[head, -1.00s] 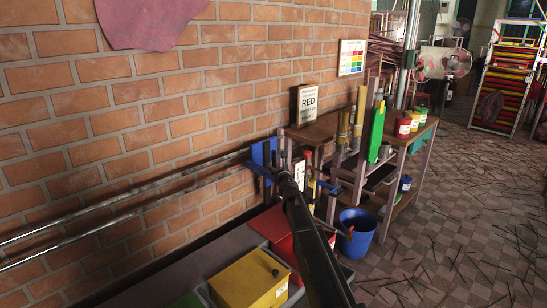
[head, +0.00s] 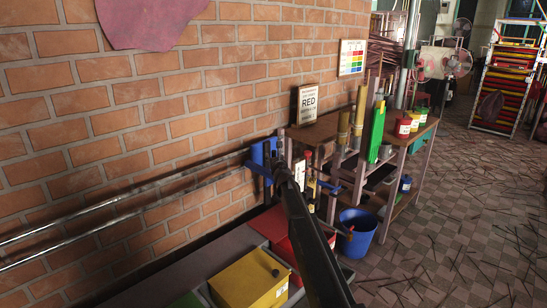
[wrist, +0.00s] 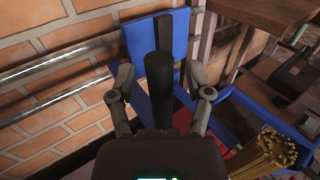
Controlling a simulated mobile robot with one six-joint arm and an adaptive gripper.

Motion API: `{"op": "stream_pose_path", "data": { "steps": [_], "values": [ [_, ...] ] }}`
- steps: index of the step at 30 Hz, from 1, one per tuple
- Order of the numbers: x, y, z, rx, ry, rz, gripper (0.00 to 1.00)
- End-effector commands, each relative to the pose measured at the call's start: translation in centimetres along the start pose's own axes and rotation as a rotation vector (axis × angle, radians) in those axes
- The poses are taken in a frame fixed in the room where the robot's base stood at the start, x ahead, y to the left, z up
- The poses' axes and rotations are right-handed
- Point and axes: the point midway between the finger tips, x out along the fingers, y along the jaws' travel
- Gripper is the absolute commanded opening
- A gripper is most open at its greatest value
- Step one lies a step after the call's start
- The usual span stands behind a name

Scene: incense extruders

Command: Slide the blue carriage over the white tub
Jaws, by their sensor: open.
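The blue carriage (head: 260,158) sits on two metal rails along the brick wall, at their right end in the head view. In the wrist view its blue plate (wrist: 178,40) stands upright ahead of my gripper, with a dark round handle (wrist: 159,80) in front of it. My gripper (wrist: 160,74) is open, with one finger on each side of the handle and gaps visible on both sides. In the head view my gripper (head: 285,168) is beside the carriage and partly hidden by my arm. I cannot make out a white tub in either view.
Yellow (head: 245,284), red (head: 288,252) and green tubs (head: 188,300) stand on a low grey ledge below the rails. A wooden shelf (head: 330,128) with jars and incense bundles stands to the right, close to my gripper. A blue bucket (head: 357,238) is on the floor.

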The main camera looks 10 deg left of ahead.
Motion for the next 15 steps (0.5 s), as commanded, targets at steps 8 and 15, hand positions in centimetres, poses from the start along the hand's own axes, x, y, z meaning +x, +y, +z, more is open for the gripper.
{"op": "stream_pose_path", "data": {
  "steps": [8, 15],
  "values": [
    [-0.02, -0.02, 0.00, 0.000, 0.000, 0.000, 0.15],
    [-0.01, -0.01, 0.00, 0.000, 0.000, 0.000, 0.00]
  ]
}}
